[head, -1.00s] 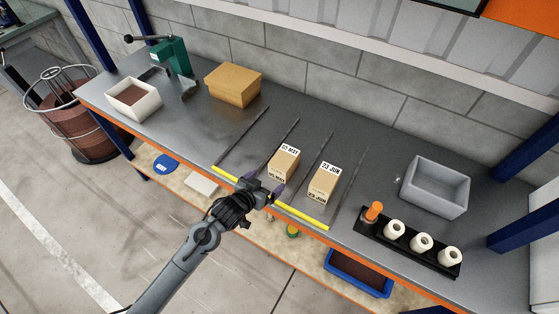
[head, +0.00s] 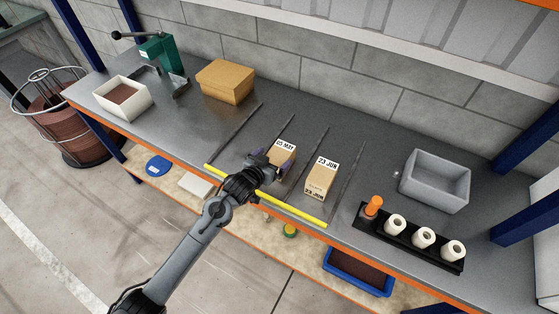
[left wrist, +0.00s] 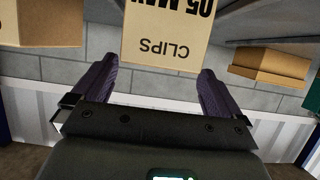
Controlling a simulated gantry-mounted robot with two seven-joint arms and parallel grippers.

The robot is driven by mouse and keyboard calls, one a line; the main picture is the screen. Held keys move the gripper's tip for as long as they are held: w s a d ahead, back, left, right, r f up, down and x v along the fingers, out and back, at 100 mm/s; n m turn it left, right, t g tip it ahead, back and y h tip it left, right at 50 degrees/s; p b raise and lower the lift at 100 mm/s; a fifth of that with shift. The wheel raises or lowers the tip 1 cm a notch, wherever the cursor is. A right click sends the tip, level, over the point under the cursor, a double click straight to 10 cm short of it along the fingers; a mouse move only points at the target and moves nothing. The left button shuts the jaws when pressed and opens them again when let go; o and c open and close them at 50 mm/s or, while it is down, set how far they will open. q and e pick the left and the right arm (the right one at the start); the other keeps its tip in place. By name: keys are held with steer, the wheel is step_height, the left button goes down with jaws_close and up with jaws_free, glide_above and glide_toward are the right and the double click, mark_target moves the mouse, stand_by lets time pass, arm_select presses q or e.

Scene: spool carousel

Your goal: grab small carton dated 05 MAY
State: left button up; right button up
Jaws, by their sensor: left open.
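The small carton dated 05 MAY (head: 283,153) stands in a lane on the grey bench, its label readable on top. In the left wrist view the carton (left wrist: 167,42) shows upside down with "05 MAY" and "CLIPS" on its face. My left gripper (head: 273,164) is at the front of this carton, its lower part hidden behind the gripper. The gripper (left wrist: 157,80) is open, with its purple fingers apart and the carton ahead between them. A second small carton dated 23 JUN (head: 321,180) stands in the lane to the right. My right gripper is not in view.
Thin dark dividers (head: 308,165) border the lanes, with a yellow strip (head: 295,210) along the front. A larger carton (head: 225,82), white bin (head: 123,97) and green press (head: 162,55) stand left. A grey bin (head: 435,181) and black spool holder (head: 408,240) stand right.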

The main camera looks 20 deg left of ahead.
mark_target(280, 153)
arm_select(q)
steer(key=shift+x, duration=2.45)
steer(key=shift+d, duration=0.15)
steer(key=c, duration=1.2)
steer(key=shift+r, duration=0.1)
steer(key=shift+c, duration=0.2)
